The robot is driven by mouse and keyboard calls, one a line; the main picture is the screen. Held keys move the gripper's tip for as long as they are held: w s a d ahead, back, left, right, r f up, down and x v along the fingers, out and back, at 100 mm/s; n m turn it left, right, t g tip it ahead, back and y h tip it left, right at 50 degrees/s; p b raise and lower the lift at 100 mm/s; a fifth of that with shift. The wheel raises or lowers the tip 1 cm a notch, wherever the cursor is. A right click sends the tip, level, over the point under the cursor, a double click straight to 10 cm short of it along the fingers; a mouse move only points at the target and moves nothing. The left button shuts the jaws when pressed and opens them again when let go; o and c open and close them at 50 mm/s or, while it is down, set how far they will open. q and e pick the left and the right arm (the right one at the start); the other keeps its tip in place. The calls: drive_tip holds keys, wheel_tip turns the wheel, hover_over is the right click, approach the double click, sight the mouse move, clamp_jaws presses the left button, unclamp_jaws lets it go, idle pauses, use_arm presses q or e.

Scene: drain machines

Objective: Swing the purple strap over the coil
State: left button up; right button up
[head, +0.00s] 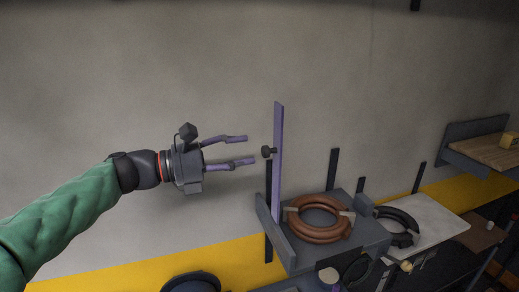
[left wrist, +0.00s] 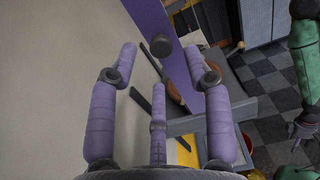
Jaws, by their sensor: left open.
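The purple strap (head: 278,160) stands upright at the left side of the grey machine, a long flat bar with a dark knob (head: 267,152) on its left side. The copper-brown coil (head: 320,236) lies on the machine's top, right of the strap's foot. My left gripper (head: 249,150) is open and empty, pointing at the knob from the left with a small gap. In the left wrist view the strap (left wrist: 148,18) and knob (left wrist: 162,47) lie ahead between the spread purple fingers. The coil is mostly hidden there. My right gripper (left wrist: 302,131) shows small and dark at the right edge.
The grey machine (head: 352,243) carries the coil. A wooden-topped shelf (head: 480,152) holds a yellow block at the far right. The wall above the strap is clear.

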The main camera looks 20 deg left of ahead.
sight(263, 151)
use_arm(q)
drive_tip(key=shift+p+x, duration=0.3)
drive_tip(key=shift+x, duration=2.15)
clamp_jaws()
